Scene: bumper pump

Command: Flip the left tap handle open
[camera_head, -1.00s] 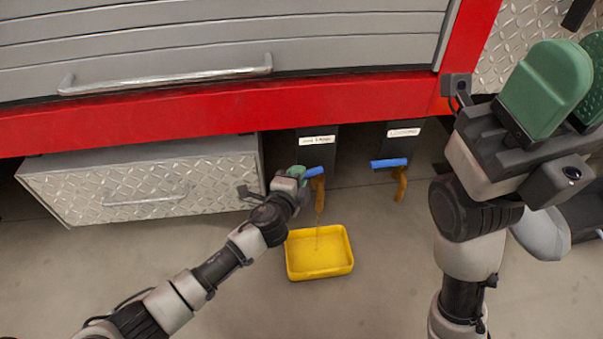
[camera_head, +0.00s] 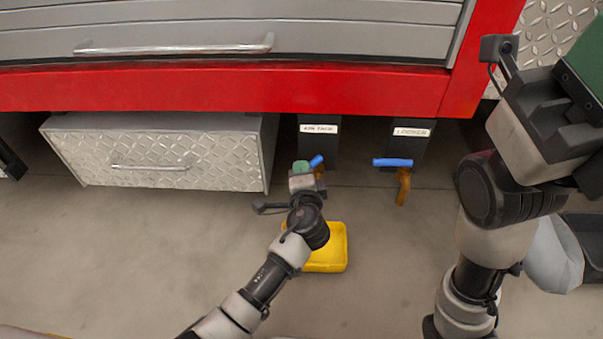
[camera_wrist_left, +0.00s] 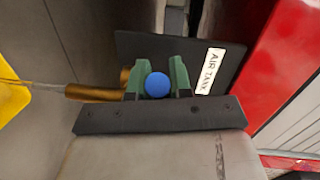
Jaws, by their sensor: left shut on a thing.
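The left tap has a blue handle (camera_head: 317,161), tilted up to the right, under the "AIR TANK" label. Its brown spout (camera_head: 320,173) is mostly hidden by my left gripper (camera_head: 302,167). In the left wrist view the handle's round blue end (camera_wrist_left: 157,85) sits between the green fingers of my left gripper (camera_wrist_left: 157,80), which are shut on it. The brass spout (camera_wrist_left: 92,93) points left there, with a thin yellowish stream from its mouth. My right gripper (camera_head: 585,65) is at the upper right, cut off by the frame edge, so its opening is hidden.
A yellow tray (camera_head: 338,240) lies on the floor below the left tap, partly behind my left arm. The right tap has a level blue handle (camera_head: 393,162). A metal drawer box (camera_head: 170,150) stands left of the taps, and a red-framed cabinet (camera_head: 240,88) overhangs them.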

